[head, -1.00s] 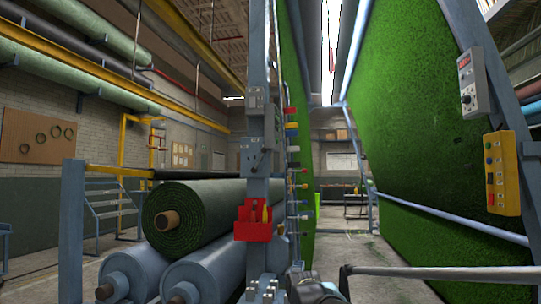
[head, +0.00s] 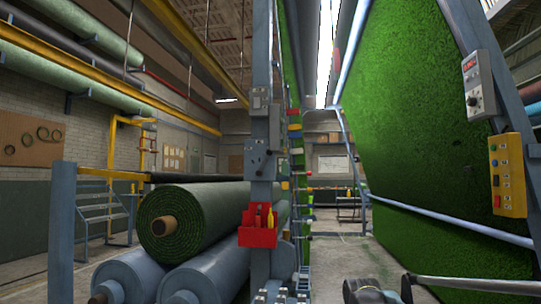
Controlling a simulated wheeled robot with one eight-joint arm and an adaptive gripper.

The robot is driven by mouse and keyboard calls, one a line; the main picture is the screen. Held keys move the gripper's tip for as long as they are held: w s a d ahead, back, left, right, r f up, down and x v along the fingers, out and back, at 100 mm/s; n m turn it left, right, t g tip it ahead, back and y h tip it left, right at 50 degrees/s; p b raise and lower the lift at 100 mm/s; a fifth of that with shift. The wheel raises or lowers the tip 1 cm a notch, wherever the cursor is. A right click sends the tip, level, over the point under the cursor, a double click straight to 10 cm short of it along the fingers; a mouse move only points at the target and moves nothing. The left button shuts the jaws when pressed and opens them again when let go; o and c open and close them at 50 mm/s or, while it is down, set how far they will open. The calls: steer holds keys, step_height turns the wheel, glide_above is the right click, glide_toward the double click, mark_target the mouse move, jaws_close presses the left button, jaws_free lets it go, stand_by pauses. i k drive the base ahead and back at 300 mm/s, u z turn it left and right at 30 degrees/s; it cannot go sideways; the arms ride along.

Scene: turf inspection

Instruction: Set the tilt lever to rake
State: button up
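A grey box with a small dark lever (head: 263,160) is on the upright blue-grey post, above a red tool holder. The lever seems slanted, but its markings are too small to read. I cannot tell for certain that it is the tilt lever. Several small grey fittings (head: 281,296) stand at the bottom edge below the post, partly cut off. A dark and grey part, apparently of my arm, shows at the bottom edge right of the post. My gripper's fingers are not visible.
The red tool holder (head: 257,227) hangs on the post. A tall green turf sheet (head: 430,120) slopes at the right, beside a yellow button box (head: 507,175) and a grey dial box (head: 477,85). A grey rail (head: 475,284) crosses the lower right.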

mark_target(269, 152)
steer(key=k, duration=1.35)
steer(key=u, duration=0.35)
steer(key=i, duration=1)
